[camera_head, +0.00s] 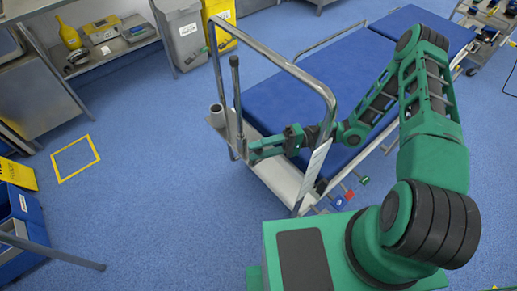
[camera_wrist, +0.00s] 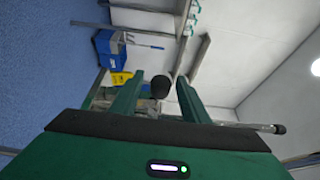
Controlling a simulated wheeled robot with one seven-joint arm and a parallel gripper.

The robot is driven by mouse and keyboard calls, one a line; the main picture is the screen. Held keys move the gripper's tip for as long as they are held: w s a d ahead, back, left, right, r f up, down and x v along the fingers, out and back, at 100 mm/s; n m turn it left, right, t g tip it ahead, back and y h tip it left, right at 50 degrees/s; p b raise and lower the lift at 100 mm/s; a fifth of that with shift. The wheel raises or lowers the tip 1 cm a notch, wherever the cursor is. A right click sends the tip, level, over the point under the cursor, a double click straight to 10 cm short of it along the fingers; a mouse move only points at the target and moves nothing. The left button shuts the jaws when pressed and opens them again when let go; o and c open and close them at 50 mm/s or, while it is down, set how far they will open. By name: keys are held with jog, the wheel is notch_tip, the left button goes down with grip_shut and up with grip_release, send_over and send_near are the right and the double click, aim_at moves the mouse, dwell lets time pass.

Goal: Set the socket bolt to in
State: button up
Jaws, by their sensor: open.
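My gripper (camera_head: 254,150) is at the head end of the blue operating table (camera_head: 310,82), beside an upright grey post (camera_head: 236,95). In the wrist view my gripper (camera_wrist: 160,79) is open, with one finger on each side of a round black knob (camera_wrist: 160,87). The knob sits in or just beyond the gap, and I cannot tell whether the fingers touch it. It may be the socket bolt's knob; its stem and setting are hidden. A grey cup-shaped socket (camera_head: 216,115) shows at the frame's left corner.
A bent metal rail (camera_head: 285,63) arches over my forearm, close to it. A pale ledge (camera_head: 277,178) lies below my gripper. A rod with a dark tip (camera_wrist: 270,128) is at the right in the wrist view.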

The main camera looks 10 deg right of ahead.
jog(key=shift+c, duration=0.7)
grip_shut()
jog(key=shift+w+a, duration=0.4)
jog(key=shift+w, duration=0.2)
jog(key=shift+w+a, duration=0.4)
jog(key=shift+w, duration=0.2)
jog(key=shift+o, duration=0.7)
grip_release()
jog(key=w+d, duration=0.2)
jog(key=d, duration=0.8)
jog(key=shift+w+d, duration=0.15)
jog(key=shift+d, duration=0.15)
